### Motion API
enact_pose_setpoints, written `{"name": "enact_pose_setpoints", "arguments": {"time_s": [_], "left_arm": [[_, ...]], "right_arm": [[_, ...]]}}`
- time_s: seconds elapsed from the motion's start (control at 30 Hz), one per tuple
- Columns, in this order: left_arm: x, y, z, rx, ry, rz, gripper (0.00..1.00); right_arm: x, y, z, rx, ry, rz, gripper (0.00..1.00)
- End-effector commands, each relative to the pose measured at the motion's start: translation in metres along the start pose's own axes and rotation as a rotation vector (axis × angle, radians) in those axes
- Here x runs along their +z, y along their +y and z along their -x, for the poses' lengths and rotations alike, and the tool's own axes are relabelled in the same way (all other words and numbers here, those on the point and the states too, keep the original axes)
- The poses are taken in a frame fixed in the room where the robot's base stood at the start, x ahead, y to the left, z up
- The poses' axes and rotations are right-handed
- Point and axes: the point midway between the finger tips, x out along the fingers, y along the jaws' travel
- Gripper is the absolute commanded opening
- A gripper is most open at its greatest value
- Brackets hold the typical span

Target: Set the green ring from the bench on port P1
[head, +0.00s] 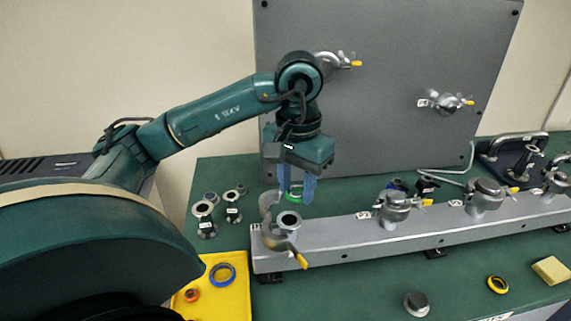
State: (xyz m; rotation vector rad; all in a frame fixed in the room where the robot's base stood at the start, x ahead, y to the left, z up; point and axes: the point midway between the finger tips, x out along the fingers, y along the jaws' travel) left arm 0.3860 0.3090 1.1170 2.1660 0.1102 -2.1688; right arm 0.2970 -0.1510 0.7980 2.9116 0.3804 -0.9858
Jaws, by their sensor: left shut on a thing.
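My left gripper (297,190) points down and is shut on the green ring (293,198), which shows partly between the blue fingers. In the picture the ring is just above and behind port P1 (288,220), the leftmost port on the grey rail. It appears to be held above the port, apart from it; the exact height is hard to judge. An open clamp with a yellow handle (301,261) hangs around P1. The port's round opening is uncovered. My right gripper is not in view.
The grey rail (330,236) carries further clamped ports (393,206) to the right. A yellow tray (235,298) holds a blue ring (222,274) and an orange ring (192,295). Small flanged fittings (204,212) stand left of the rail. A grey panel (400,60) rises behind.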

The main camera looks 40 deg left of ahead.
Motion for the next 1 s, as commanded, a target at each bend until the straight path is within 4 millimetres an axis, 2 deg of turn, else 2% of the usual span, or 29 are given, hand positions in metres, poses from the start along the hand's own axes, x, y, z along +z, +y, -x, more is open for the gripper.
{"name": "enact_pose_setpoints", "arguments": {"time_s": [0.03,0.1,0.27,0.73,1.0], "left_arm": [[0.002,-0.007,0.009,-0.001,0.001,0.006,0.15],[0.003,-0.012,0.015,-0.001,0.003,0.007,0.15],[0.004,-0.015,0.012,-0.001,0.001,0.006,0.15],[0.004,-0.014,-0.03,-0.001,0.001,0.006,0.15],[0.004,-0.014,-0.05,-0.002,0.003,0.006,0.15]], "right_arm": [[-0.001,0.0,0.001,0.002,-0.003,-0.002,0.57],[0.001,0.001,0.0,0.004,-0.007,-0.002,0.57],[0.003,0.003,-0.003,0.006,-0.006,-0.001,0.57],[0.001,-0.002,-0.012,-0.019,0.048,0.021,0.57],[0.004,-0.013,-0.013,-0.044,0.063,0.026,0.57]]}}
